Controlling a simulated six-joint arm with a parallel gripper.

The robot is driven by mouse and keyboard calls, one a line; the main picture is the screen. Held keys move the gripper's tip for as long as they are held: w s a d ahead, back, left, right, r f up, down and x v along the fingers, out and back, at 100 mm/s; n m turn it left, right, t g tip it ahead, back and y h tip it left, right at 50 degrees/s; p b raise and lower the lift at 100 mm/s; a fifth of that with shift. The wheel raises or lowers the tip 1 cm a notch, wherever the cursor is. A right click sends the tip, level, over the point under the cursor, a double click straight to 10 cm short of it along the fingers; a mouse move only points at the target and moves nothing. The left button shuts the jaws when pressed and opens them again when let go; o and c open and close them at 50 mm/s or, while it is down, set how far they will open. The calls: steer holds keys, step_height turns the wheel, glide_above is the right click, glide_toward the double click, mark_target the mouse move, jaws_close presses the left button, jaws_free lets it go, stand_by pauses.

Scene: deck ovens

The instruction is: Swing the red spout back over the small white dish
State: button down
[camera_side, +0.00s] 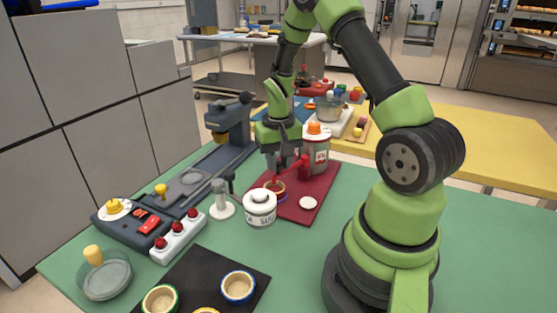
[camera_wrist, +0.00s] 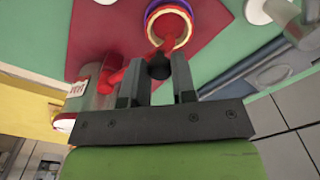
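The red spout (camera_wrist: 137,66) runs from the grey dispenser (camera_wrist: 95,90) to above a small bowl with red contents (camera_wrist: 178,12). The spout also shows in the side view (camera_side: 291,168), with the dispenser (camera_side: 321,150) behind it and the bowl (camera_side: 268,186) under its end. In the side view my gripper (camera_side: 287,163) partly hides the spout. The small white dish (camera_side: 308,203) lies apart on the red mat, right of the bowl.
A white lidded jar (camera_side: 260,207) and a white stand (camera_side: 222,205) are left of the red mat (camera_side: 312,216). A grey-blue machine (camera_side: 228,125) stands behind them. A black mat (camera_side: 212,268) with several rimmed cups is at the front. Green table is clear around the mat's right.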

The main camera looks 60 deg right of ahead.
steer(key=shift+s, duration=0.15)
steer(key=shift+s+a+n, duration=0.2)
steer(key=shift+s+n, duration=0.45)
steer(key=shift+n, duration=0.35)
steer(key=shift+s+a+n, duration=0.1)
steer(key=shift+s+n, duration=0.95)
steer(key=shift+n, duration=0.15)
steer(key=shift+s+n, duration=0.95)
steer(key=shift+n, duration=0.25)
steer(key=shift+s+d+n, duration=0.3)
steer(key=shift+s+n, duration=0.2)
steer(key=shift+n, duration=0.15)
steer(key=shift+s+d+n, duration=0.25)
steer(key=shift+s+n, duration=0.2)
steer(key=shift+n, duration=0.2)
steer(key=c, duration=0.9)
jaws_free()
steer(key=shift+c, duration=0.2)
steer(key=shift+r, duration=0.1)
